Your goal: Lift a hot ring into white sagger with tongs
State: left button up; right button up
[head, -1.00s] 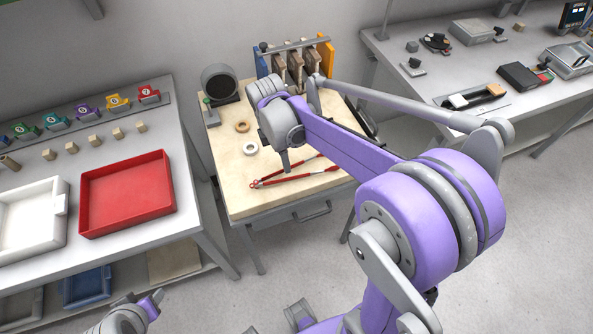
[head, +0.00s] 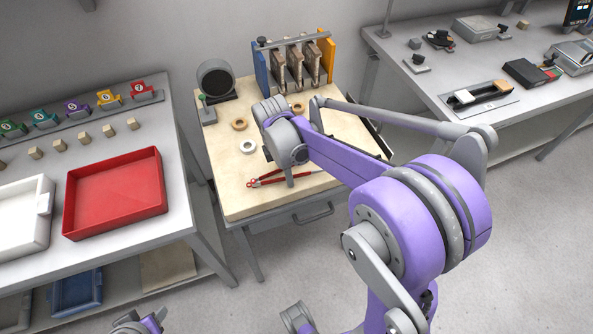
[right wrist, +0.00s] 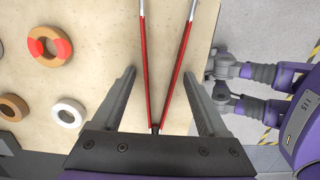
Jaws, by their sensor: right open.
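Red tongs with pale tips (head: 265,181) lie on the light workbench. In the right wrist view the tongs (right wrist: 175,75) spread in a narrow V between the fingers of my right gripper (right wrist: 160,73). This gripper is open; contact with the tongs cannot be told. In the head view my right gripper (head: 290,181) is over the tongs and partly hides them. A brown ring with glowing red-orange patches (right wrist: 50,35) lies left of the gripper. A plain brown ring (right wrist: 13,98) and a white ring (right wrist: 68,104) lie nearby. A white tray, possibly the sagger (head: 20,240), stands left.
A red tray (head: 115,195) stands beside the white one on the grey left table. A rack of upright plates (head: 295,62) and a round dark-mouthed device (head: 216,80) stand at the back of the workbench. Another table with tools is at right.

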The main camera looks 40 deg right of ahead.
jog(key=shift+c, duration=0.4)
jog(key=c, duration=0.6)
jog(key=shift+c, duration=0.2)
jog(key=shift+r, duration=0.1)
pick_arm(q)
notch_tip(320, 180, up, 9)
jog(key=w+p, duration=0.2)
jog(key=p, duration=0.5)
jog(key=shift+w+t, duration=0.2)
jog(key=shift+t, duration=0.1)
pick_arm(e)
notch_tip(320, 180, up, 12)
pick_arm(q)
jog(key=shift+s+f, duration=0.1)
